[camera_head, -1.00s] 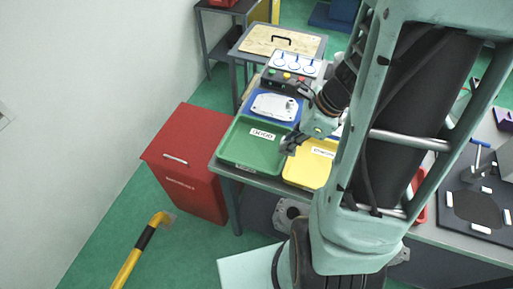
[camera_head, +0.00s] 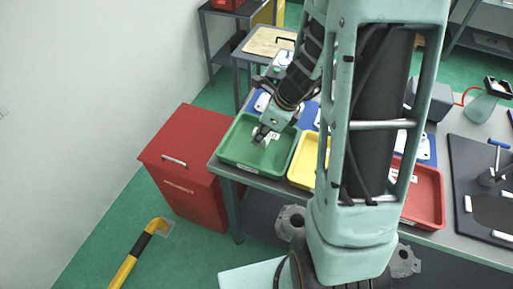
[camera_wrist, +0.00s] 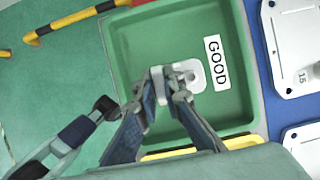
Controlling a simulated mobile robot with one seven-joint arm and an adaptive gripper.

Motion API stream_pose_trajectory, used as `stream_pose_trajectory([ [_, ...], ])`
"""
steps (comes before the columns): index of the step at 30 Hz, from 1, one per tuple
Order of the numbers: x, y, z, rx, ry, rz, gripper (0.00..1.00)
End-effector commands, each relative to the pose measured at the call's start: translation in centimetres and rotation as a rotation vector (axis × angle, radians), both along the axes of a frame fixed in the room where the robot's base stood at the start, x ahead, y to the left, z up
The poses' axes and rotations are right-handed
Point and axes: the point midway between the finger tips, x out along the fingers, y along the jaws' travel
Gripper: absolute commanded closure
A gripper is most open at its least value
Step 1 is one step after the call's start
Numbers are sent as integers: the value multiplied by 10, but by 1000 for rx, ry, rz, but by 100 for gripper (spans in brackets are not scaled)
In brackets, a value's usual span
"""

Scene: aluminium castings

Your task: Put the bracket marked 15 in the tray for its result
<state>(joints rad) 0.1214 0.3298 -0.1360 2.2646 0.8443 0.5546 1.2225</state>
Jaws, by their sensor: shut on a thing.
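My gripper (camera_head: 262,137) is low over the green tray (camera_head: 228,152), which lies at the left end of the bench. In the wrist view the gripper (camera_wrist: 165,88) is shut on a small pale grey bracket (camera_wrist: 190,72) with a rounded end. No number on the bracket is readable. The green tray (camera_wrist: 125,50) has a white label reading GOOD beside the bracket. I cannot tell whether the bracket touches the tray floor. A yellow tray (camera_head: 303,166) stands just to the right, partly hidden by my arm. A red tray (camera_head: 428,195) is farther right.
Pale plates lie on a blue surface (camera_wrist: 262,90) beside the green tray; one plate (camera_wrist: 285,50) bears a mark like 15. A red cabinet (camera_head: 185,160) stands left of the bench. A yellow-and-black rail (camera_head: 130,262) is on the floor. A black board (camera_head: 470,165) lies at right.

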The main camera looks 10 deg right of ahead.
Motion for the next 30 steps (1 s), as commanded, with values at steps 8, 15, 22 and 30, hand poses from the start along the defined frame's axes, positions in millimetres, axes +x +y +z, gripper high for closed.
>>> stream_pose_trajectory([
  [8, 9, 5, -20, 1, 1, 0, 100],
  [15, 8, 5, -43, 0, 0, -1, 100],
  [22, 8, 5, -41, 0, 0, 0, 100],
  [30, 8, 5, -44, 1, 1, -1, 82],
])
